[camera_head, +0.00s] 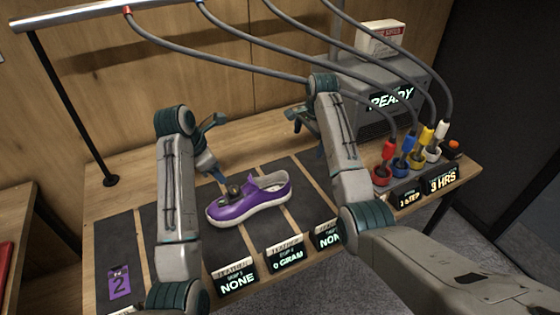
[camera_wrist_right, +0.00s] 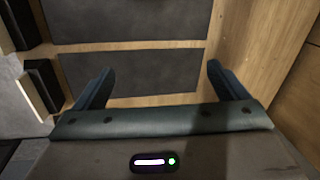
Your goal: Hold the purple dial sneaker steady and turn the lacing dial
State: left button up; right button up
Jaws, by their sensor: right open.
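The purple sneaker (camera_head: 250,203) with a white sole lies upright on a dark mat panel in the middle of the bench. A dark dial-like part (camera_head: 234,190) sits on top toward its left end. My left gripper (camera_head: 219,146) is above and behind the sneaker's left end, fingers apart and empty, not visibly touching it. My right gripper (camera_head: 306,132) is behind and right of the sneaker, partly hidden by its own arm. The right wrist view shows the right gripper (camera_wrist_right: 160,70) open and empty over mat panels and a wooden strip; the sneaker is not seen there.
A purple "2" card (camera_head: 120,282) lies at the front left. Label blocks (camera_head: 238,280) line the front edge. Coloured cups (camera_head: 381,176) with cabled plugs and a grey "READY" machine (camera_head: 376,92) stand at the right. Cables hang from an overhead rail (camera_head: 80,14).

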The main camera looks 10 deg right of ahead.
jog(key=s+a+f+m+g+h, duration=0.15)
jog(key=s+a+f, duration=0.3)
jog(key=a, duration=0.55)
jog(key=shift+m+y, duration=0.25)
jog(key=shift+m, duration=0.1)
jog(key=f, duration=1)
jog(key=shift+s+d+f, duration=0.15)
jog(key=shift+d+f, duration=0.05)
